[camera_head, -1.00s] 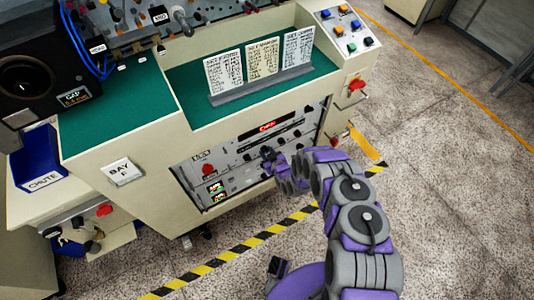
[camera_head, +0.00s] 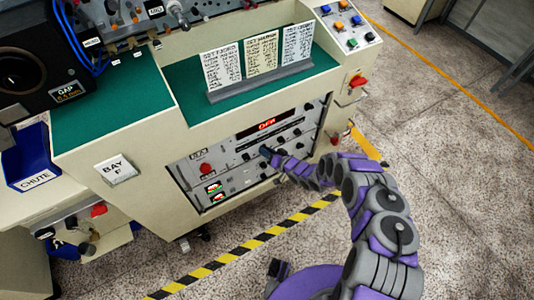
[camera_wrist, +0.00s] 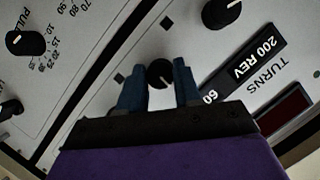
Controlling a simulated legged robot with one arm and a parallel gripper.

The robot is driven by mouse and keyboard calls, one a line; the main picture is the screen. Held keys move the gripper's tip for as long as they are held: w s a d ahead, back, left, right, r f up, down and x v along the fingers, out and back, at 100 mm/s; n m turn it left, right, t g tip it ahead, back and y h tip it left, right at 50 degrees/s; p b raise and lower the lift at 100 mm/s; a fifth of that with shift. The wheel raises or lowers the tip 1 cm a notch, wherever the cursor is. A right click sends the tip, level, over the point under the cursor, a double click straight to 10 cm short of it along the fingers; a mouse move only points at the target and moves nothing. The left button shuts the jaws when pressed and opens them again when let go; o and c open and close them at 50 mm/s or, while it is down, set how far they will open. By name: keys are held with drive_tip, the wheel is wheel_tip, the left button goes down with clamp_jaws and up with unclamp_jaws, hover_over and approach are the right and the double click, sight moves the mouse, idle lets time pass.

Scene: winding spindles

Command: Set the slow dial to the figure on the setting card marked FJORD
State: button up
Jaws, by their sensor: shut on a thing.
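My gripper (camera_head: 268,154) is at the front panel (camera_head: 232,178) of the winding machine. In the wrist view its two blue fingers (camera_wrist: 159,85) are closed on a small black knob (camera_wrist: 159,72). The knob's scale and name are mostly hidden, so I cannot tell whether it is the slow dial; a "60" shows beside the right finger. Three setting cards stand in a grey holder: left (camera_head: 222,68), middle (camera_head: 261,56) and right (camera_head: 297,44). Their writing is too small to read, so I cannot tell which is marked FJORD.
A "200 REV" TURNS label (camera_wrist: 255,62), another black knob (camera_wrist: 221,13) and the PULL knob (camera_wrist: 25,41) lie around the gripper. A red button (camera_head: 205,168) is left on the panel; a red lit display (camera_head: 266,124) is above. The floor in front is clear.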

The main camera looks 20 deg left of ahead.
drive_tip(key=shift+d+f+m+g+y, duration=0.15)
drive_tip(key=shift+m+y, duration=0.15)
drive_tip(key=shift+m, duration=0.4)
drive_tip(key=shift+f+m+g+y, duration=0.15)
drive_tip(key=shift+m+y, duration=0.15)
drive_tip(key=shift+m, duration=0.4)
drive_tip(key=shift+w+r, duration=0.1)
drive_tip(key=shift+r, duration=0.05)
drive_tip(key=o, duration=0.8)
drive_tip(key=shift+o, duration=1.2)
drive_tip(key=p+v, duration=0.3)
drive_tip(key=v, duration=1.4)
drive_tip(key=shift+d+p, duration=0.25)
drive_tip(key=shift+p, duration=0.05)
